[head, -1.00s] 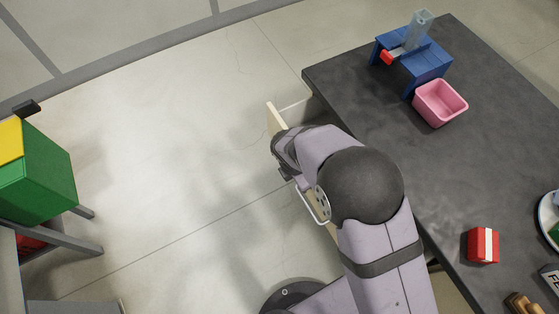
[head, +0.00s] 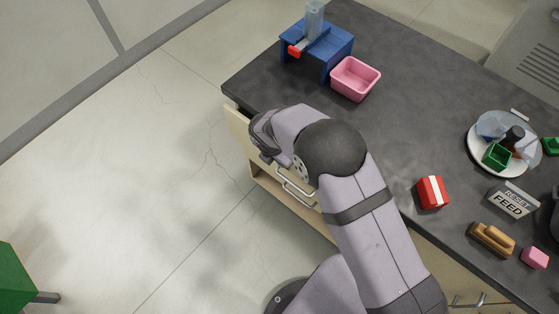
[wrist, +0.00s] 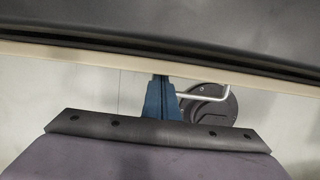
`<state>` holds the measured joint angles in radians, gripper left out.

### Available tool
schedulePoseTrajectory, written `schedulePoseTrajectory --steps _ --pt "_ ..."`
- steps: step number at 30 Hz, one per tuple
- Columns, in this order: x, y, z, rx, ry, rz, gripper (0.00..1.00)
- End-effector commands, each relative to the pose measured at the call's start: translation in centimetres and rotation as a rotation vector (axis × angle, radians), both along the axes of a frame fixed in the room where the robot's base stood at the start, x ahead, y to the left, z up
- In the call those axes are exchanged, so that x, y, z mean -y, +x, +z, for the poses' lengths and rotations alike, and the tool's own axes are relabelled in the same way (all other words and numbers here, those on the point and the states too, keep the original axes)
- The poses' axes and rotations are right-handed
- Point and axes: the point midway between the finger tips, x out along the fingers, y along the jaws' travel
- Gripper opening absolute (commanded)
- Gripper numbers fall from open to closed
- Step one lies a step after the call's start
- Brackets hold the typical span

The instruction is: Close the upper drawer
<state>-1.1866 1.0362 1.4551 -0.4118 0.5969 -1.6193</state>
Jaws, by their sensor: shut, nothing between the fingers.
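The upper drawer's cream front (head: 238,128) sits close under the table's left edge in the head view, partly hidden by my arm. In the wrist view its top edge (wrist: 80,56) runs as a pale strip along the dark tabletop, with a narrow dark gap between them. A metal drawer handle (wrist: 205,96) shows right of my fingers. My gripper (wrist: 161,82) has its blue fingers together and empty, with the tips at the drawer front; whether they touch it I cannot tell. In the head view my wrist hides the fingers.
The dark table (head: 400,130) carries a blue stand (head: 325,50), a pink bin (head: 355,80), a red box (head: 432,192), a plate (head: 480,160), a sign (head: 510,200) and a brush (head: 490,238). Floor left of the drawers is clear. A green box (head: 15,285) stands lower left.

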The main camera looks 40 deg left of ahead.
Motion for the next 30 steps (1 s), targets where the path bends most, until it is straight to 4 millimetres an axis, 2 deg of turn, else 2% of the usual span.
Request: schedulePoseTrajectory --steps 8,13,17,30 --pt "0.0 -0.3 0.0 0.0 0.0 0.001 0.0" --pt "0.0 -1.9 0.1 0.0 -0.001 0.003 0.0" --pt "0.0 -3.9 0.2 0.0 -0.001 0.006 0.0" --pt "-0.1 -5.8 7.1 0.001 0.004 0.001 0.0"
